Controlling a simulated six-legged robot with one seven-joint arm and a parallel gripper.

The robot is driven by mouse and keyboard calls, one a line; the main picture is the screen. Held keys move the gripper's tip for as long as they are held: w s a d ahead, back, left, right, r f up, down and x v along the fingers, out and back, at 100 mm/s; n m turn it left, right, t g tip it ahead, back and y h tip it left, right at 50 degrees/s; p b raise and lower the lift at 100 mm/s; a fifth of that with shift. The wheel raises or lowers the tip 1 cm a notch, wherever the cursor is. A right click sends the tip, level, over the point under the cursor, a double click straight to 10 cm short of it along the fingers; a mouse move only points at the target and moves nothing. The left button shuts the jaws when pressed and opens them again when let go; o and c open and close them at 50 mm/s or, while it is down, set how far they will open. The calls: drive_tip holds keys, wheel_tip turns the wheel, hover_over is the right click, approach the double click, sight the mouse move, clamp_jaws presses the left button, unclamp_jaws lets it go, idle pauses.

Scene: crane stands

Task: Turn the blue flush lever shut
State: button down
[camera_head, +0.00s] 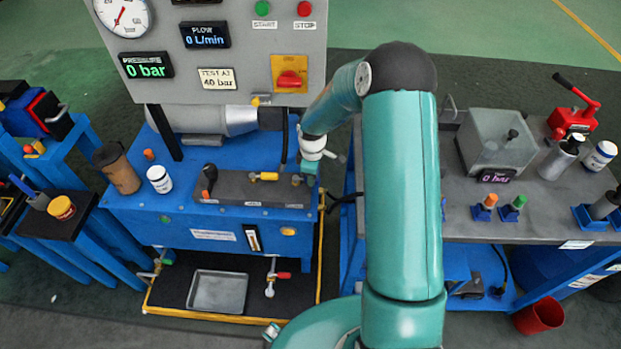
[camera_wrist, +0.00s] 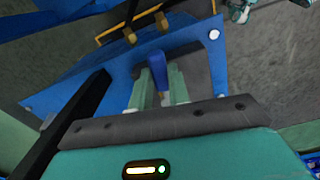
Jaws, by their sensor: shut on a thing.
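The blue flush lever (camera_wrist: 157,64) stands between the two pale green fingers of my gripper (camera_wrist: 158,82) in the wrist view. The fingers are shut on it, one on each side. Its lower part and pivot are hidden by the fingers and the grey gripper body. In the head view my gripper (camera_head: 309,168) reaches down at the right end of the grey plate on the blue test bench (camera_head: 190,222). The lever cannot be made out there.
A yellow-handled valve (camera_head: 264,177) and a black-knobbed lever (camera_head: 209,178) are on the same plate, left of my gripper. A brown cup (camera_head: 117,168) stands at the bench's left. The gauge panel (camera_head: 230,60) rises behind. A metal tray (camera_head: 218,291) lies below.

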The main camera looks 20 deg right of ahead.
drive_tip(key=shift+w+d+n, duration=0.15)
drive_tip(key=shift+w+n, duration=0.25)
drive_tip(key=shift+n, duration=0.5)
drive_tip(key=c, duration=1.3)
unclamp_jaws()
wheel_tip(320, 180, up, 14)
drive_tip(key=shift+f, duration=0.1)
drive_tip(key=shift+s, duration=0.15)
